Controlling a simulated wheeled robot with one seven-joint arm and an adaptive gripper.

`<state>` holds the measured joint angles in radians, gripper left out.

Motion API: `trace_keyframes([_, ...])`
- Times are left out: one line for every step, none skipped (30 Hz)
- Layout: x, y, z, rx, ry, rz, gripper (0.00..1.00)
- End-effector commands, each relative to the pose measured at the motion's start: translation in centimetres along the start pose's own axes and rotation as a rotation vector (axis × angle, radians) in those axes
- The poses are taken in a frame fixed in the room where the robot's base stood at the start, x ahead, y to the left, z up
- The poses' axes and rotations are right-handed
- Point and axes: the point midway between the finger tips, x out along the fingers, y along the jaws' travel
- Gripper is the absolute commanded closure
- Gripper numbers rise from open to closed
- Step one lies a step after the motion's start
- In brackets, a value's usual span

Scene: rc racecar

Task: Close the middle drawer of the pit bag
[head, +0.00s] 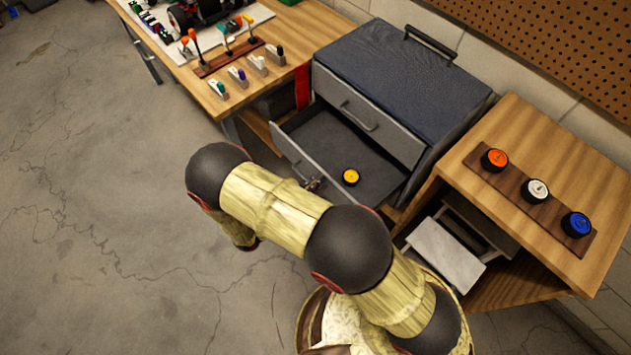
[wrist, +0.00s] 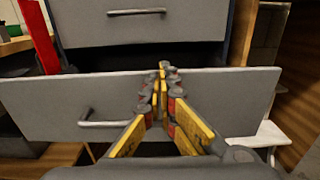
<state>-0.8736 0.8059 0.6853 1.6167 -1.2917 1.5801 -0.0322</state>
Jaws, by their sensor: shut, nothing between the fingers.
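The pit bag (head: 385,75) is a grey drawer cabinet with a dark blue top and a black carry handle. Its middle drawer (head: 310,130) is pulled out and holds a round yellow-topped piece (head: 350,177). The drawer above it (head: 370,115) is shut. In the wrist view the open drawer's grey front panel (wrist: 230,98) spans the picture, with its bar handle (wrist: 105,122) at left. My gripper (wrist: 162,78) is shut and empty, its fingertips in front of the panel, right of the handle. Contact cannot be told. In the head view my arm hides most of the gripper.
A wooden bench (head: 265,25) with tools and a car stands at upper left. At right a wooden cabinet (head: 560,140) carries orange, white and blue round pieces on a brown strip. The floor at left is clear.

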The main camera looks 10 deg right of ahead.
Motion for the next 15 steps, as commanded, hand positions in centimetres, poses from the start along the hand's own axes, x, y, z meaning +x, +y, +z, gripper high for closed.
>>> trace_keyframes([0.1,0.0,0.0,0.0,0.0,-0.001,1.0])
trace_keyframes([0.2,0.0,0.0,0.0,0.0,-0.001,1.0])
trace_keyframes([0.5,-0.1,0.0,0.0,0.0,-0.002,1.0])
trace_keyframes([0.7,-0.1,0.0,0.0,0.0,-0.002,1.0])
trace_keyframes([0.9,-0.1,0.1,0.0,0.0,-0.002,1.0])
trace_keyframes([1.4,-0.1,0.1,0.0,0.0,-0.003,1.0])
trace_keyframes([1.9,-0.1,0.1,-0.001,0.0,-0.004,1.0])
trace_keyframes([2.3,-0.1,0.1,-0.001,0.0,-0.004,1.0])
trace_keyframes([3.1,-0.1,0.1,-0.001,0.0,-0.005,1.0])
trace_keyframes([3.6,-0.1,0.1,-0.001,0.0,-0.005,1.0])
trace_keyframes([4.3,-0.1,0.1,-0.002,0.0,-0.006,1.0])
trace_keyframes([5.2,-0.2,0.1,-0.002,0.0,-0.006,1.0])
trace_keyframes([5.9,-0.2,0.1,-0.002,0.0,-0.006,1.0])
trace_keyframes([6.6,-0.2,0.1,-0.002,0.0,-0.007,1.0])
trace_keyframes([7.5,-0.2,0.1,-0.001,0.001,-0.007,1.0])
